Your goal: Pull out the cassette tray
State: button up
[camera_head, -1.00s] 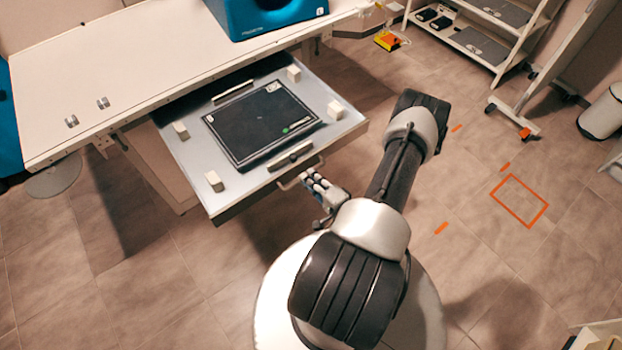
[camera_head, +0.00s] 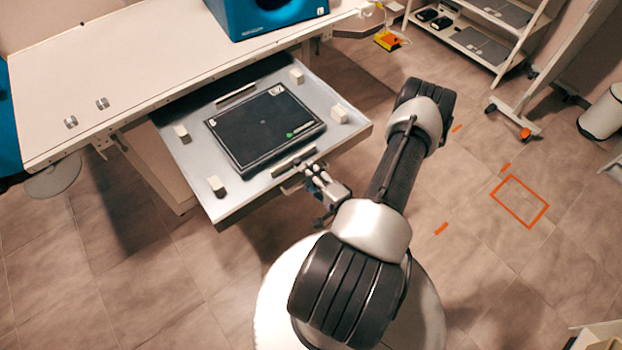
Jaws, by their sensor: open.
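The cassette tray (camera_head: 190,160), a light grey drawer, sticks out from under the white bench, drawn well out toward me. A flat dark cassette (camera_head: 245,125) with a green mark lies on it between pale corner blocks and clamp bars. The tray's front handle (camera_head: 288,187) is at its near edge, partly covered by my gripper. My gripper (camera_head: 308,168) is open, with its fingers at the tray's front edge beside the near clamp bar. I cannot tell whether the fingers touch the tray or bar.
The white bench (camera_head: 150,60) carries a blue device (camera_head: 265,15) and two small metal pieces. A shelf cart (camera_head: 480,45) and a wheeled stand (camera_head: 520,115) are at the upper right. Floor right of my arm is open, with an orange outlined rectangle (camera_head: 520,200).

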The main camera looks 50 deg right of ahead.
jog(key=o, duration=0.9)
jog(key=r, duration=0.4)
jog(key=shift+w+d+r, duration=0.2)
jog(key=shift+w+r, duration=0.1)
jog(key=shift+r, duration=0.1)
jog(key=r, duration=0.2)
jog(key=s, duration=0.1)
jog(key=shift+a+r, duration=0.25)
jog(key=shift+r, duration=0.15)
jog(key=c, duration=0.4)
jog(key=shift+r, duration=0.2)
jog(key=c, duration=0.5)
jog(key=shift+w, duration=0.15)
